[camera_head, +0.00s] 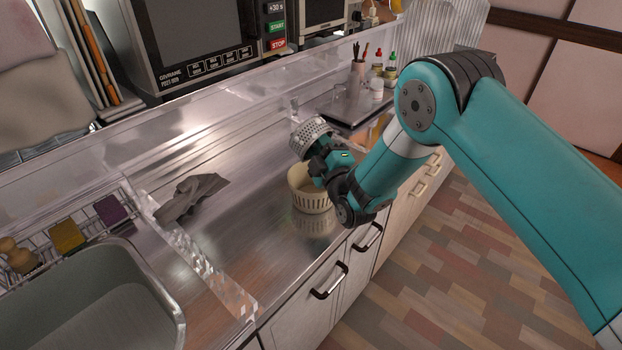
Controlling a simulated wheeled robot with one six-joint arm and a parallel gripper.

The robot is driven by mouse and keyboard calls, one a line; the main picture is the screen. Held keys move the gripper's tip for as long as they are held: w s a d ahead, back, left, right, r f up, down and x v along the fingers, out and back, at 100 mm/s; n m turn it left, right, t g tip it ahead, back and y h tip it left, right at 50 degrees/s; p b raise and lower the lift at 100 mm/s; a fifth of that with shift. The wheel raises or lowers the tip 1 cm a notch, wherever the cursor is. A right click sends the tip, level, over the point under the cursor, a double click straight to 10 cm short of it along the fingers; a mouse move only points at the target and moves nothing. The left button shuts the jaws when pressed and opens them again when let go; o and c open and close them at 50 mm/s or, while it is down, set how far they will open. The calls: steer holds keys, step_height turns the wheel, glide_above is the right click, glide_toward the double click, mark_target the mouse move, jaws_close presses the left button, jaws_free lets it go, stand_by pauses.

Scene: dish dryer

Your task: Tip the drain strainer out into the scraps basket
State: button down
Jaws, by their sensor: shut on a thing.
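The drain strainer (311,137) is a round metal cup with small holes, held up above the counter. My gripper (322,155) is shut on it; the fingers are mostly hidden behind my wrist. The strainer looks tilted, and what is inside it cannot be seen. The scraps basket (312,202) is a cream slotted tub standing on the steel counter, below my gripper in the picture. My wrist covers part of its right side and rim, and its contents are hidden.
A grey sink (100,300) is at lower left, with a wire rack holding sponges (67,236) behind it. A crumpled grey cloth (190,195) lies on the counter (250,215). A dark tray (350,105) with bottles stands at the back right. A clear low wall runs behind.

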mark_target(327, 131)
steer(key=shift+w+d+f, duration=0.1)
steer(key=shift+w+d, duration=0.05)
steer(key=shift+d, duration=0.15)
steer(key=shift+a+b, duration=0.25)
steer(key=shift+b, duration=0.05)
steer(key=shift+d+t, duration=0.2)
steer(key=shift+t, duration=0.1)
steer(key=shift+a+b, duration=0.15)
steer(key=shift+b, duration=0.2)
steer(key=shift+r+m, duration=0.2)
steer(key=shift+m, duration=0.1)
steer(key=shift+s+r+t+b, duration=0.25)
steer(key=shift+t+b, duration=0.15)
steer(key=shift+b, duration=0.25)
steer(key=shift+s+d+r+m+t+b, duration=0.2)
steer(key=shift+r+m+t+b, duration=0.3)
steer(key=shift+b, duration=0.5)
steer(key=shift+s+d+r+m+t+b, duration=0.1)
steer(key=shift+d+r+m+t+b, duration=0.2)
steer(key=shift+t+b, duration=0.55)
steer(key=shift+s+d+r+m+t+h+b, duration=0.2)
steer(key=shift+r+m+t+h+b, duration=0.3)
steer(key=shift+m+t+b, duration=0.8)
steer(key=shift+s+d+r+m+t+h+b, duration=0.15)
steer(key=shift+r+m+t+h+b, duration=0.3)
steer(key=shift+b, duration=1.4)
